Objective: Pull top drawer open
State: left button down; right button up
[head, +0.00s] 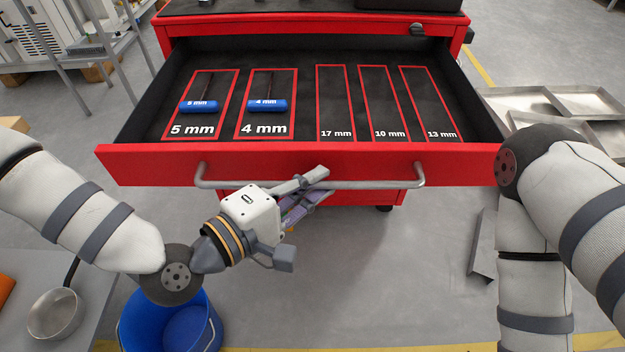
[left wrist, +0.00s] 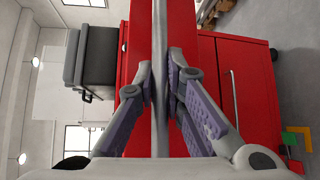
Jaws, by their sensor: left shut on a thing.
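The red top drawer (head: 300,162) is pulled well out of the red tool cabinet (head: 310,27) in the head view. Its silver bar handle (head: 385,184) runs across the front. My left gripper (head: 312,180) is shut on this handle, near its middle. In the left wrist view, the purple-padded fingers (left wrist: 160,88) close on both sides of the bar (left wrist: 159,25). Part of the handle is hidden by the fingers in the head view. My right arm shows at the right, but its gripper is out of view.
The drawer holds two blue-handled tools, in the 5 mm (head: 198,106) and 4 mm (head: 267,105) slots; the 17, 10 and 13 mm slots are empty. A blue bucket (head: 170,330) stands below my left arm. Grey metal trays (head: 570,103) lie at the right.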

dwell(0.3)
pick_arm(q)
jog(key=c, duration=1.7)
grip_release()
jog(key=shift+o, duration=0.2)
jog(key=v, duration=0.7)
jog(key=shift+s+a, duration=0.15)
jog(key=shift+s, duration=0.05)
